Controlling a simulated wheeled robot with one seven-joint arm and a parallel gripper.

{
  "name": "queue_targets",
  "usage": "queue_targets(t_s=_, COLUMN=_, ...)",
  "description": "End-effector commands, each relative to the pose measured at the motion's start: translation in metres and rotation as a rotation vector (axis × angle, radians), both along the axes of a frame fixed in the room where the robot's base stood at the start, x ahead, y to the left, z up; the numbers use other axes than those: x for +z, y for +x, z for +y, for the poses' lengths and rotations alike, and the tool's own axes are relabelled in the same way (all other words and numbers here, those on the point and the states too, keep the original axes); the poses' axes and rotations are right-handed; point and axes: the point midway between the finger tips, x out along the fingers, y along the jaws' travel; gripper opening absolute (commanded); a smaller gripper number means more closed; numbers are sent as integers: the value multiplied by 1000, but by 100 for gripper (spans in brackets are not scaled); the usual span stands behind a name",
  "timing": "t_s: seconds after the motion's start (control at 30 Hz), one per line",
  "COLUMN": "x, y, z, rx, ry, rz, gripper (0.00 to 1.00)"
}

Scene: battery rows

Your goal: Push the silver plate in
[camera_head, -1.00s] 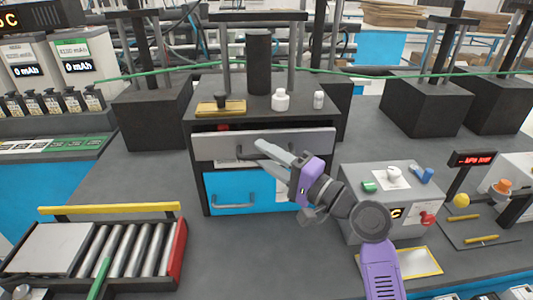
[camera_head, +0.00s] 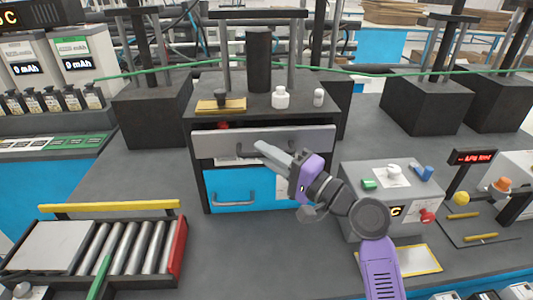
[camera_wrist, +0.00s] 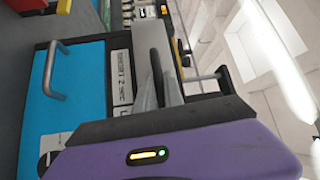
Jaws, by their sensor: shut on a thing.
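The silver plate (camera_head: 215,147) is the front of the upper drawer in a dark cabinet. It stands out from the cabinet, with a dark gap above it and something red (camera_head: 223,125) showing inside. A dark bar handle (camera_head: 243,152) is on the plate, and it also shows in the wrist view (camera_wrist: 156,65). My gripper (camera_head: 262,147) reaches in from the right, its fingers closed together on the handle. In the wrist view the fingers (camera_wrist: 162,92) meet at the handle, partly hiding it.
A blue drawer (camera_head: 230,188) with a grey handle sits shut below. A black cup on a gold plate (camera_head: 221,106) and white bottles (camera_head: 280,98) stand on the cabinet. A grey control box (camera_head: 390,195) is at right; a roller tray (camera_head: 95,250) lies at front left.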

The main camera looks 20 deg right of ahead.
Motion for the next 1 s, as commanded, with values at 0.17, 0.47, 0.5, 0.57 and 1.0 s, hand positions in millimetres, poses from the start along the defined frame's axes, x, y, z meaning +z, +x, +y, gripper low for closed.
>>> queue_targets(t_s=0.17, x=-1, y=0, z=0, rx=-1, ry=0, rz=2, gripper=0)
queue_targets(t_s=0.47, x=-1, y=0, z=-1, rx=-1, ry=0, rz=2, gripper=0)
queue_targets(t_s=0.5, x=-1, y=0, z=-1, rx=-1, ry=0, rz=2, gripper=0)
queue_targets(t_s=0.57, x=-1, y=0, z=-1, rx=-1, ry=0, rz=2, gripper=0)
queue_targets(t_s=1.0, x=-3, y=8, z=-4, rx=-1, ry=-1, rz=2, gripper=0)
